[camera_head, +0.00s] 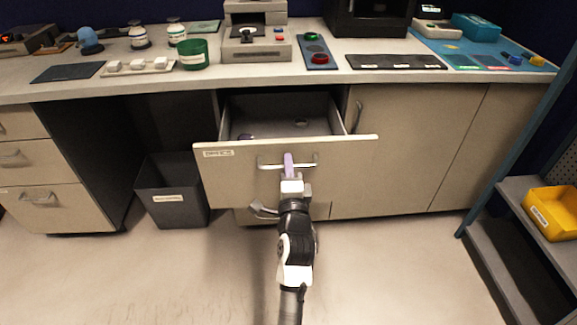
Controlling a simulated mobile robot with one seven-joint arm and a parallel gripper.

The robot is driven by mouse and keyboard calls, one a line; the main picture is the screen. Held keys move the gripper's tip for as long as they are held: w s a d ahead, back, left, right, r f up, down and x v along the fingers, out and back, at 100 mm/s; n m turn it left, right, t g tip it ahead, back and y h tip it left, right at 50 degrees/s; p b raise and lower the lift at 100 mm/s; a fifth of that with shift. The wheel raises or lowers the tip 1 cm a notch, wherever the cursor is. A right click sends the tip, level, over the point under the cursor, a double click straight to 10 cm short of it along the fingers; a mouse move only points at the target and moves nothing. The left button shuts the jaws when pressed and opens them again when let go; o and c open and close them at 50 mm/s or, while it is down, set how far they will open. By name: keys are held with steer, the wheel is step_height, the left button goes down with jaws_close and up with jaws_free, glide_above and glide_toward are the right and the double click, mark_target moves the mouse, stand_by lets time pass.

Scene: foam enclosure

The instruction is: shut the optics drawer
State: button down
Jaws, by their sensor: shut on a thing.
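The optics drawer (235,175) stands pulled out from the cabinet under the bench, with a small label at the upper left of its beige front. Its dark interior shows from above and holds a few small items that I cannot make out. A metal bar handle (306,165) runs across the upper middle of the front. My gripper (289,163) is at this handle, its fingers shut on the bar near its middle. The arm hides part of the drawer's lower front.
A dark bin (172,190) stands on the floor left of the drawer. A closed cabinet door (385,175) is to the right. A shelf rack with a yellow bin (553,212) stands at far right. The bench top (330,75) carries instruments. The floor in front is clear.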

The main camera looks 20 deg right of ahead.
steer(key=f+b+x, duration=0.3)
steer(key=f+x, duration=0.1)
steer(key=x, duration=1.7)
steer(key=shift+x, duration=0.75)
steer(key=shift+f, duration=0.15)
steer(key=c, duration=1.6)
jaws_free()
steer(key=v, duration=1.3)
steer(key=shift+s+a, duration=0.1)
steer(key=shift+s, duration=0.3)
